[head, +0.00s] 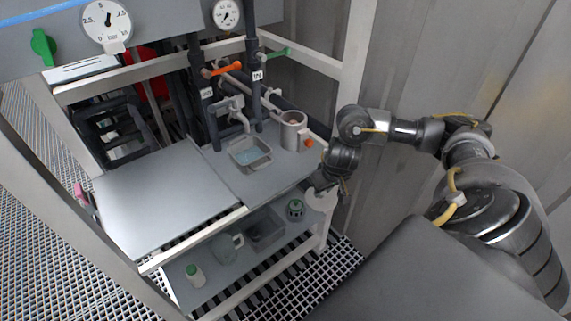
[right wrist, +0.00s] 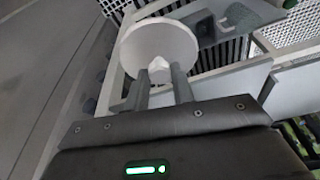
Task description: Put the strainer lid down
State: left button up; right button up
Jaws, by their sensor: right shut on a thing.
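The strainer lid (head: 321,199) is a pale, round disc, seen at the front right corner of the workbench in the head view. In the right wrist view the lid (right wrist: 158,42) is large, with a small white knob between my fingers. My right gripper (right wrist: 160,76) is shut on that knob. In the head view my right gripper (head: 324,184) is just above the lid, outside the upper worktop's right front corner. The lid appears held in the air beside the bench frame. My left gripper is not in view.
The upper worktop (head: 165,200) has wide bare room at left.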

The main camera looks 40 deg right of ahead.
jog(key=w, duration=1.4)
jog(key=shift+w+d, duration=0.1)
jog(key=shift+w, duration=0.15)
jog(key=shift+w, duration=0.4)
jog(key=w, duration=0.2)
jog(key=shift+w+b, duration=0.35)
jog(key=shift+b, duration=0.05)
jog(key=shift+f+b, duration=0.35)
jog(key=shift+f, duration=0.5)
jog(key=shift+d, duration=0.1)
jog(key=o, duration=1)
